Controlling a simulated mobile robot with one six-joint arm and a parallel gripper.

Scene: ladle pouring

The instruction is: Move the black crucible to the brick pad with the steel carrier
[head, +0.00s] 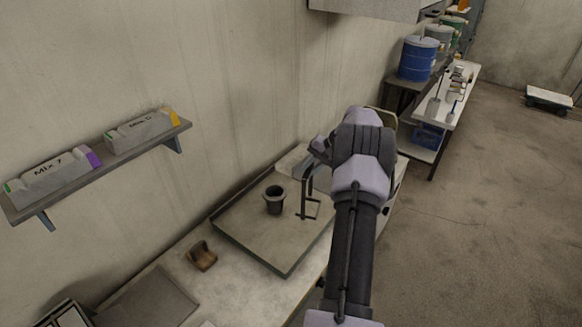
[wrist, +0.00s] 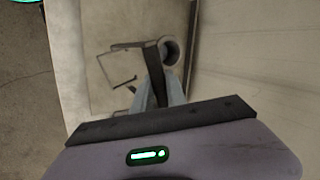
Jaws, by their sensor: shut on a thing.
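The black crucible (head: 274,199) stands upright on the large tray in the head view. It also shows in the wrist view (wrist: 172,50), seen from above with its mouth open. The steel carrier (head: 304,197) is a dark bent-bar frame just right of the crucible, apart from it in the head view. In the wrist view its frame (wrist: 117,68) lies left of the crucible. My gripper (wrist: 161,84) is shut on the carrier's dark handle. In the head view, my wrist hides much of the grip.
The shallow tray (head: 250,245) rests on the bench. A pale block (head: 291,158) lies at its far end, partly hidden by my arm. The wall is close behind.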

